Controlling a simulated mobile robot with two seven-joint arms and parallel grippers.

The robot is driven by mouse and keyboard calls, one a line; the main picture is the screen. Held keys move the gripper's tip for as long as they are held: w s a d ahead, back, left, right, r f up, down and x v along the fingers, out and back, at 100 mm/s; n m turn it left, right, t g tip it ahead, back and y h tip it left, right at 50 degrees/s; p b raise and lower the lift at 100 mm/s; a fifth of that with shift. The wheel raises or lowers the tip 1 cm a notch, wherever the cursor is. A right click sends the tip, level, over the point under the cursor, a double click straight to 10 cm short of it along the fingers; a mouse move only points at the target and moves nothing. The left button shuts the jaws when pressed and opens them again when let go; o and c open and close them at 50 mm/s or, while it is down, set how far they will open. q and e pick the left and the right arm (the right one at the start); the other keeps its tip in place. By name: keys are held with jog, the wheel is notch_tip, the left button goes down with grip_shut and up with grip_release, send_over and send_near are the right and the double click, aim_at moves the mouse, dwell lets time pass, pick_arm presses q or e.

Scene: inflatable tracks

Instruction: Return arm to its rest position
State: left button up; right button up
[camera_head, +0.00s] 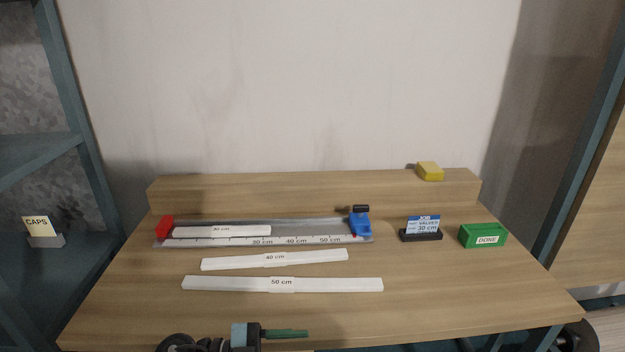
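My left gripper (306,333) shows at the bottom edge, over the front of the table (450,300). Its dark wrist lies at the left and its green fingers point right. The fingers overlap in this view, so their gap cannot be made out. Nothing is seen between them. It is apart from the white strips. My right gripper is out of view.
A metal ruler track (210,241) with a red end block (165,228) and blue slider (360,223) holds a 30 cm strip (222,231). The 40 cm (320,257) and 50 cm (330,285) strips lie in front. A job card (423,225), green DONE block (483,235) and yellow block (430,171) stand right.

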pick_arm(q)
jog(key=s+a+f+n+t+y+p, duration=0.1)
jog(key=s+a+f+n+t+y, duration=0.6)
jog(key=a+f+n+t+y, duration=0.6)
jog(key=s+a+f+n+g+y, duration=0.1)
jog(key=s+a+f+n+g, duration=0.1)
jog(key=s+f, duration=0.3)
jog(key=s+a+f+n+g+y, duration=0.1)
jog(key=s+f+n, duration=0.4)
jog(key=s, duration=0.8)
jog(key=a+g, duration=0.1)
jog(key=g, duration=0.1)
jog(key=shift+s+n+g+y+p, duration=0.3)
jog(key=shift+s+g+y+p, duration=0.1)
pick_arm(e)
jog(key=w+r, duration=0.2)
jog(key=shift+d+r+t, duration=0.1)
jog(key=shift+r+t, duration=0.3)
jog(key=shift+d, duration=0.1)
